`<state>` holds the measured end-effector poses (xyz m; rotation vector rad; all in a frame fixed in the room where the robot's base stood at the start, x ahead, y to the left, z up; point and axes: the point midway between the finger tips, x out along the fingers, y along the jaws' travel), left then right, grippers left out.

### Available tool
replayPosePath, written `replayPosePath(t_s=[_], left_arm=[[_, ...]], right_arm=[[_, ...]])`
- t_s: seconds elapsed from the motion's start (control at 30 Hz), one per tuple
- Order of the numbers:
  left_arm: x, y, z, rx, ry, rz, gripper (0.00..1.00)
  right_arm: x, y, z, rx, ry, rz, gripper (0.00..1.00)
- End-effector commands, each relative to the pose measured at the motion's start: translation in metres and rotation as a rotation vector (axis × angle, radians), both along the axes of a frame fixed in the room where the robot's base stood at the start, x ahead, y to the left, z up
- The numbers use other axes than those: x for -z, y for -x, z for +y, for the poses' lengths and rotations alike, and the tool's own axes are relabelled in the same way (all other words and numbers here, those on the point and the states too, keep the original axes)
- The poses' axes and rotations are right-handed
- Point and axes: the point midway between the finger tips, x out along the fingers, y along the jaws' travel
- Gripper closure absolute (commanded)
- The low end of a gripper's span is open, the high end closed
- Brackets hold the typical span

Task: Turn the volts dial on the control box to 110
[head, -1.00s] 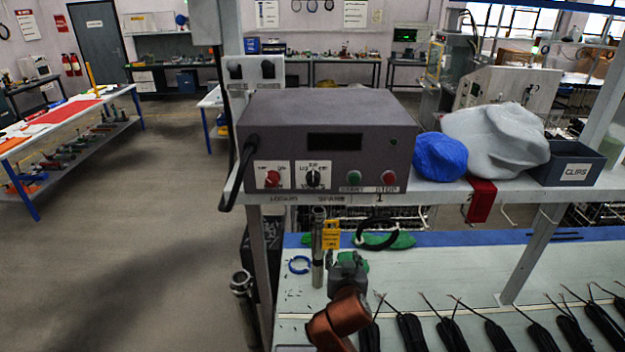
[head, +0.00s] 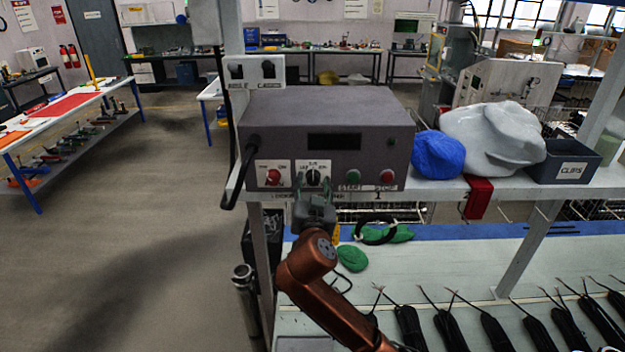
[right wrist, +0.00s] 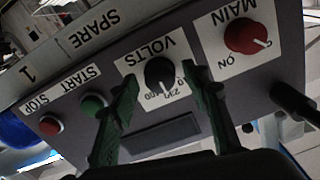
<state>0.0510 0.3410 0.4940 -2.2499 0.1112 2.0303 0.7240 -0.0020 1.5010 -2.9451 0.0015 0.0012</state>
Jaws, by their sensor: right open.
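The dark grey control box (head: 330,120) stands on the shelf. Its black volts dial (head: 313,177) is on a white label at the lower front, right of the red main dial (head: 273,178). In the upside-down right wrist view, the volts dial (right wrist: 159,73) shows a white mark that seems to point toward the 230 label. My right gripper (head: 315,190) is open just in front of it. In the right wrist view its green fingers (right wrist: 160,80) lie on either side of the dial; contact cannot be told. My left gripper is out of view.
Green start (head: 353,177) and red stop (head: 387,177) buttons sit right of the dial. A cable hangs at the box's left side. A blue bag (head: 438,155), a grey bag (head: 495,140) and a clips bin (head: 565,163) stand to the right on the shelf.

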Motion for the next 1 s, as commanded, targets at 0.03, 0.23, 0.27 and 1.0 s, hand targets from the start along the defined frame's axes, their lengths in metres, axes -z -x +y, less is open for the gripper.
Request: replayPosePath(t_s=[0.03,0.23,0.27,1.0], left_arm=[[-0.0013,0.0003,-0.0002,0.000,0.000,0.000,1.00],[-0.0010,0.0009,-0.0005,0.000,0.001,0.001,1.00],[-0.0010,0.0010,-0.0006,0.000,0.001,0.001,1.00],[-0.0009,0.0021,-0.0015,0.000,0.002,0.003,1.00]], right_arm=[[-0.0007,-0.0027,0.0000,0.000,0.001,-0.001,0.57],[0.0003,-0.0050,0.0002,-0.001,0.000,0.000,0.57],[0.0004,-0.0050,0.0002,-0.001,0.000,0.000,0.57],[0.0004,-0.0047,0.0003,-0.001,0.001,0.000,0.99]])
